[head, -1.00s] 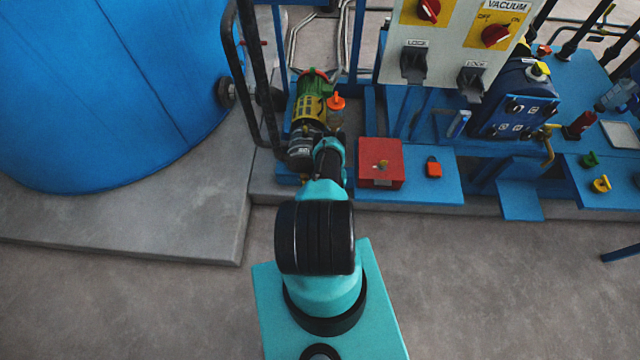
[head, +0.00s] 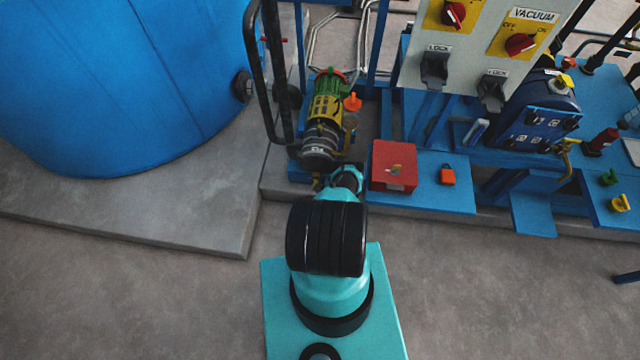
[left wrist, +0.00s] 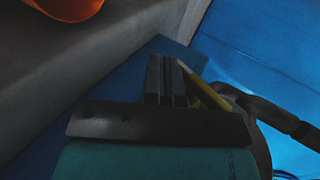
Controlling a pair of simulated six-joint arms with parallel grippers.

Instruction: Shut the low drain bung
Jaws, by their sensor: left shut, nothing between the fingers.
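My left gripper (head: 346,179) is at the front edge of the blue skid, below and right of the green and yellow pump (head: 325,110); my own arm partly covers it. In the left wrist view its fingers (left wrist: 166,70) are shut and empty. A slim yellow piece (left wrist: 203,91) shows just beside them there, with a dark rounded pipe to its right; I cannot tell if they touch. A small brass-coloured piece (head: 317,181) sits low under the pump's front end. I cannot tell for sure which piece is the drain bung. My right gripper is not in view.
A red box (head: 392,168) and an orange-red padlock (head: 447,175) lie on the skid to the right. A black handrail (head: 268,80) stands left of the pump, beside the big blue tank (head: 120,80).

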